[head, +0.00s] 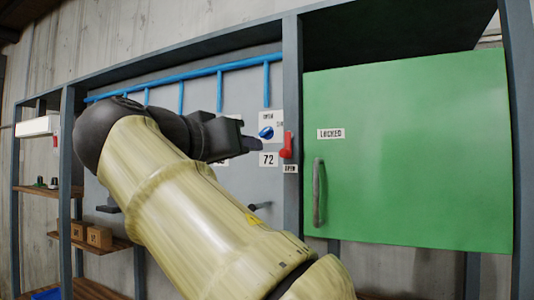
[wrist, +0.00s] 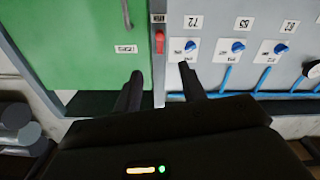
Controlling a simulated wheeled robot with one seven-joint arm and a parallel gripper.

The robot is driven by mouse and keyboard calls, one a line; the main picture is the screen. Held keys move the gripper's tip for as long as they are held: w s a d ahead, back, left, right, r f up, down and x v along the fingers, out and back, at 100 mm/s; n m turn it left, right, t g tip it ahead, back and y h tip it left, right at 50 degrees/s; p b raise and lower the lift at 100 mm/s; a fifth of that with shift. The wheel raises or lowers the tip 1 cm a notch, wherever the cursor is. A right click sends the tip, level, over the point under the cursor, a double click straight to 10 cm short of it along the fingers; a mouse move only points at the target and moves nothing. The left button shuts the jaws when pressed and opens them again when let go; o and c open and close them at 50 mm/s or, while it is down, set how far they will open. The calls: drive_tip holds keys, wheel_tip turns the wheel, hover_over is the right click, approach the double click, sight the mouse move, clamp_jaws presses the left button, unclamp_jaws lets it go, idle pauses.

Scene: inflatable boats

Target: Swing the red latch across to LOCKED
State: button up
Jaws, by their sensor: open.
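The red latch (head: 288,144) is on the grey post left of the green door (head: 410,160). Its arm stands roughly upright along the post, above a small OPEN label (head: 290,169). The LOCKED label (head: 331,133) is on the door, right of the latch. In the wrist view, which is upside down, the red latch (wrist: 159,42) lies beyond my gripper (wrist: 159,78), roughly in line with the gap between its fingers. My gripper (head: 252,144) is open and empty, left of the latch in the head view and apart from it. My arm hides part of the panel.
A blue knob (head: 266,132) sits close left of the latch, above a 72 label (head: 268,159). More blue knobs (wrist: 238,46) and blue pipes (head: 190,74) are on the panel. The door has a grey handle (head: 319,192). Shelves with boxes (head: 98,236) stand at left.

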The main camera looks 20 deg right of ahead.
sight(283, 153)
drive_tip(key=p+x, duration=0.5)
drive_tip(key=x, duration=1.1)
drive_tip(key=shift+w+d+r, duration=0.1)
drive_tip(key=shift+d+r, duration=0.05)
drive_tip(key=shift+w+d+p, duration=0.25)
drive_tip(key=shift+p, duration=0.05)
clamp_jaws()
